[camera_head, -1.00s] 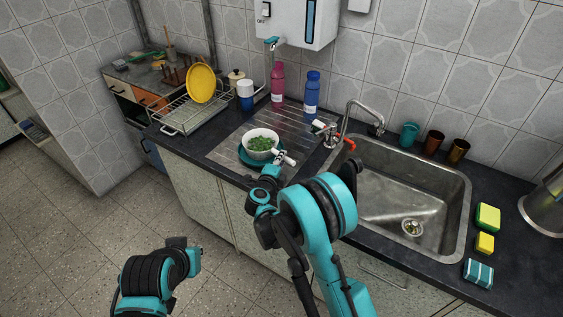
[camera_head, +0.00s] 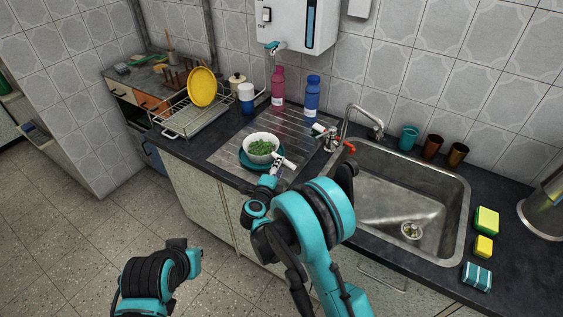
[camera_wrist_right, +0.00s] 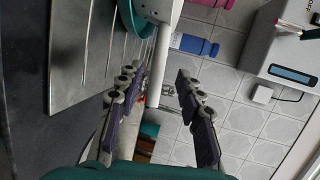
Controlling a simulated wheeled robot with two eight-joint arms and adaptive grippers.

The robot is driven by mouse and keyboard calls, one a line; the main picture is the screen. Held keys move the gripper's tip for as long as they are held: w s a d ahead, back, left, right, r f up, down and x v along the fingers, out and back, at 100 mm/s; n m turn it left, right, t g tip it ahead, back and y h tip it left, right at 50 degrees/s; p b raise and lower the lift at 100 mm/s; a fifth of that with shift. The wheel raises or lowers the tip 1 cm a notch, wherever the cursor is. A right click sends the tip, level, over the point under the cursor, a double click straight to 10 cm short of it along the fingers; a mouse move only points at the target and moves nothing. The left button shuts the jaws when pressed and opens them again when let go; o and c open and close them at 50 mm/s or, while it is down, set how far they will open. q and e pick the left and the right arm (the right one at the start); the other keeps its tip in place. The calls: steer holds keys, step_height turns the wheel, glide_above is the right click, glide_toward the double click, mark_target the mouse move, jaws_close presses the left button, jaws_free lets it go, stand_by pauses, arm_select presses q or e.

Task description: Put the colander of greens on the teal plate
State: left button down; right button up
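The white colander (camera_head: 261,137) holds the greens (camera_head: 261,147) and appears to rest upright on the teal plate (camera_head: 247,164), on the steel drainboard. In the right wrist view, the white colander (camera_wrist_right: 160,9) and the teal plate (camera_wrist_right: 129,22) show at the top, cut off by the edge. The colander's pale handle (camera_wrist_right: 156,72) runs down between my right gripper's fingers. My right gripper (camera_head: 279,166) is at the handle, on the colander's near right side. Its fingers (camera_wrist_right: 158,88) stand apart, with gaps beside the handle. My left gripper (camera_head: 180,246) is low over the floor; its fingers are not clear.
A pink bottle (camera_head: 278,88) and a blue bottle (camera_head: 311,95) stand behind the plate. A dish rack (camera_head: 185,122) with a yellow plate (camera_head: 202,87) is at left. The sink (camera_head: 405,195) and its tap (camera_head: 365,115) are at right. Sponges (camera_head: 486,221) lie beyond the sink.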

steer(key=p+v, duration=0.1)
steer(key=v, duration=0.7)
step_height(320, 180, up, 24)
steer(key=s+n+t+y, duration=0.3)
steer(key=n+y, duration=0.7)
steer(key=n, duration=0.5)
steer(key=s+d+f+n+g+h, duration=0.1)
steer(key=s+d+f+n+g, duration=0.1)
steer(key=s+d+f, duration=0.3)
steer(key=s+d+f+n+g+h, duration=0.2)
steer(key=s+d+f+g, duration=0.3)
steer(key=s, duration=0.6)
steer(key=s+d+f+n+g+h, duration=0.1)
steer(key=s+d+f+n+g, duration=0.2)
steer(key=s+d+f, duration=0.2)
steer(key=s+d, duration=0.1)
steer(key=s, duration=0.2)
steer(key=shift+d+f, duration=0.25)
steer(key=shift+f, duration=0.05)
steer(key=shift+s, duration=0.1)
